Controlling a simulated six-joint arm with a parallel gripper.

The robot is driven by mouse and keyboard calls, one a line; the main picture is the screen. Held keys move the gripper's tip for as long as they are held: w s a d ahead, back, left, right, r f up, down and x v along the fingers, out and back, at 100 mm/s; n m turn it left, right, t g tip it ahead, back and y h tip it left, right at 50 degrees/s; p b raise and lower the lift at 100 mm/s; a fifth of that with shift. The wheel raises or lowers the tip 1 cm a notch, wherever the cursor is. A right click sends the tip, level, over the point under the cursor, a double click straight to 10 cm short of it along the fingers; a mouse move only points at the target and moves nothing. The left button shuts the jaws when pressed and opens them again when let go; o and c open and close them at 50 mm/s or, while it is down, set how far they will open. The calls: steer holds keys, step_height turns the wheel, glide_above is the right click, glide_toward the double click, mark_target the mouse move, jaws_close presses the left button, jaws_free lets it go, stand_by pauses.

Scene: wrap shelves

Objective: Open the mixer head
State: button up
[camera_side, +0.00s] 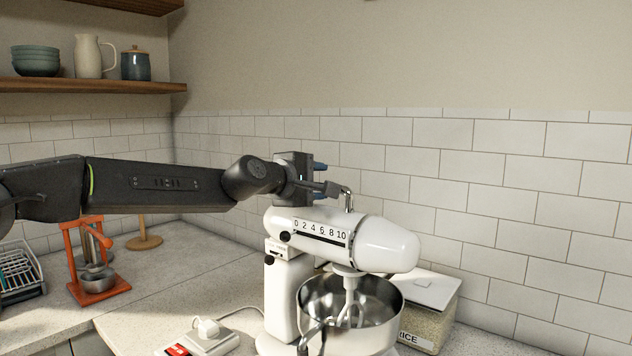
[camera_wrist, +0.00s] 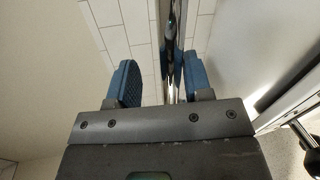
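The white stand mixer has its head (camera_side: 385,243) down, with the beater (camera_side: 350,298) inside the steel bowl (camera_side: 385,298). A bent chrome handle (camera_side: 349,197) rises from the top of the head. My gripper (camera_side: 325,180) is just above the head, beside this handle. In the wrist view my gripper (camera_wrist: 160,75) has its two blue fingers apart, with the chrome handle (camera_wrist: 172,45) between them. A gap shows between the left finger and the handle. The right finger is very near it; I cannot tell whether they touch.
A rice container (camera_side: 428,310) stands right behind the bowl. An orange press (camera_side: 95,265) and a dish rack (camera_side: 20,272) stand at the left. The tiled wall (camera_side: 490,190) is behind. Above the mixer is free space.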

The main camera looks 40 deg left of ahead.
steer(key=shift+s+r, duration=0.1)
steer(key=s+r, duration=0.2)
steer(key=s, duration=1.1)
steer(key=shift+s+a+r, duration=0.2)
stand_by(0.4)
